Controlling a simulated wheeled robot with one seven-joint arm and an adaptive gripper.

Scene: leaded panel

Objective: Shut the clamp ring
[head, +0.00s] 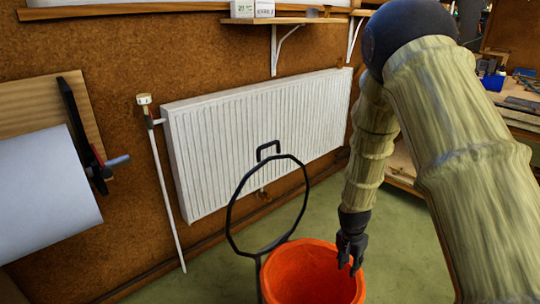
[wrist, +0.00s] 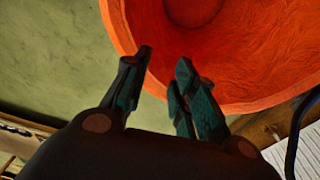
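The clamp ring (head: 229,212) is a thin black hoop, raised and steeply tilted, with a black loop handle (head: 268,146) at its top. It stands at the far left side of an orange bucket (head: 312,272), on a thin dark post. A dark curve at the lower right of the wrist view may be part of the ring (wrist: 291,140). My gripper (head: 347,265) is at the bucket's right rim in the head view, apart from the ring. In the wrist view its two fingers (wrist: 165,62) are spread and empty, pointing toward the bucket (wrist: 240,60).
A white radiator (head: 265,125) hangs on the brown wall behind the ring. A pipe with a valve (head: 144,102) runs at its left. A paper roll (head: 40,190) is at the left, a shelf (head: 285,20) above, a cluttered workbench (head: 515,105) at the right. Green floor (head: 200,270) is clear left of the bucket.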

